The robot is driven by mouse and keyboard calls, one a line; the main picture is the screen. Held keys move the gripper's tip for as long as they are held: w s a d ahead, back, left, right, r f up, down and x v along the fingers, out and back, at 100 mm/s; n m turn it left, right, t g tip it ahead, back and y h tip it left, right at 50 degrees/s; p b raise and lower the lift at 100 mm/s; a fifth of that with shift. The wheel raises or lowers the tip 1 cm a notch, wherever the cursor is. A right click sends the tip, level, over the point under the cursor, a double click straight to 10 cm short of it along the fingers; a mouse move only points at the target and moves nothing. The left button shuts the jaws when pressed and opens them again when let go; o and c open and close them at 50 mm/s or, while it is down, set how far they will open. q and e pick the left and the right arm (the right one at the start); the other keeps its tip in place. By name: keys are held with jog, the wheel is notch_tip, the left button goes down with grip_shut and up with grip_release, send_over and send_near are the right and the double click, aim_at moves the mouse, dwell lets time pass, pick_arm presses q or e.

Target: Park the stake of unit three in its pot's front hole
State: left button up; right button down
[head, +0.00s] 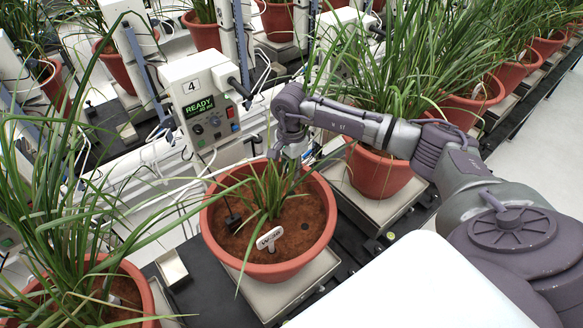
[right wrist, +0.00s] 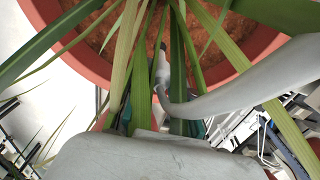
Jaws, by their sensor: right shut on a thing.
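My right gripper (head: 292,150) is over the back rim of the middle terracotta pot (head: 322,245), partly hidden by leaves and its own wrist. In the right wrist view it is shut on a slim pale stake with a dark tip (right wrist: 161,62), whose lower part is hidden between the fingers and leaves. A grey cable-like strip (right wrist: 240,95) runs from there to the right. The pot holds brown soil, a leafy plant and a white label (head: 269,238). A dark hole (head: 304,226) shows in the soil at front right. My left gripper is not in view.
A control box marked 4 (head: 203,100) shows READY behind the pot. A black probe (head: 233,219) stands in the soil at left. Potted plants stand close on both sides, left (head: 135,285) and right (head: 378,175). Long leaves and cables crowd the space around my right gripper.

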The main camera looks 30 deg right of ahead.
jog(key=shift+r+p, duration=1.55)
jog(key=shift+r, duration=1.8)
